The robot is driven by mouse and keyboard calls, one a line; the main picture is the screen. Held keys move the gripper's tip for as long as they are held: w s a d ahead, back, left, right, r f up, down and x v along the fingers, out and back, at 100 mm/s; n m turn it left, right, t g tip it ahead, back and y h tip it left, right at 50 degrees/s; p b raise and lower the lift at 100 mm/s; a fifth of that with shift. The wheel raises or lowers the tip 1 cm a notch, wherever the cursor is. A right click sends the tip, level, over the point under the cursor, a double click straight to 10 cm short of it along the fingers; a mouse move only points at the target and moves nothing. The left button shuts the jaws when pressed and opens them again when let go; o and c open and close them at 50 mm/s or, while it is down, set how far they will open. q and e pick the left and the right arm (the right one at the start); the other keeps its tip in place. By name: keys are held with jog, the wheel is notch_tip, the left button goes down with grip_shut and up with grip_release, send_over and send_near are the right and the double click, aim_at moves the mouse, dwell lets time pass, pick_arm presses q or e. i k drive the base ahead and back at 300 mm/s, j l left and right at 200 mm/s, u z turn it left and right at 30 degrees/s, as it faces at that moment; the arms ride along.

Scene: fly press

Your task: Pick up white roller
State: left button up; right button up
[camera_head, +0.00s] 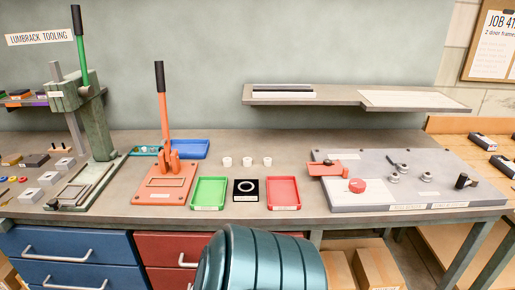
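Three small white rollers stand in a row on the grey bench top: a left one (227,162), a middle one (247,161) and a right one (267,161). They are apart from each other, behind the black square block with a white ring (246,188). Which of them the task means cannot be told. Neither of my grippers is in view.
A green tray (209,192) and a red tray (284,192) flank the black block. An orange lever press (164,183) stands left, a green press (94,120) farther left. A grey fixture plate (400,180) lies right. A shelf (340,99) hangs above.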

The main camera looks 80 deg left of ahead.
aim_at(227, 162)
jog(key=u, duration=2.95)
